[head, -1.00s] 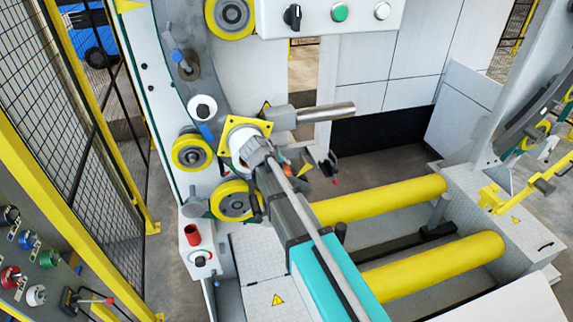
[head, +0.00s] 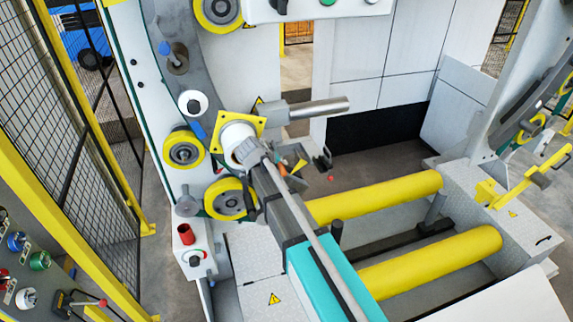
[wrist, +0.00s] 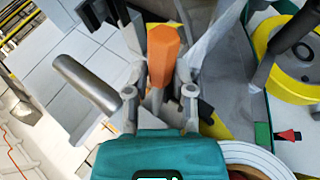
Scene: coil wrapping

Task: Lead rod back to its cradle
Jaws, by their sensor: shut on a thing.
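The lead rod shows as a short orange faceted piece (wrist: 162,55) in the wrist view, upright between my two grey fingers. My gripper (wrist: 161,88) is shut on it. In the head view a small orange part (head: 300,165) shows beside the dark end of my arm, and the fingers are mostly hidden there. A pale translucent strip (wrist: 206,45) runs beside the rod in the wrist view; I cannot tell whether it is attached. I cannot make out the rod's cradle for certain in either view.
A silver cylinder (head: 318,108) sticks out close to my gripper. Yellow rollers (head: 375,197) lie to the right. Mesh fencing (head: 100,130) bounds the left side. Open floor shows behind the rollers.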

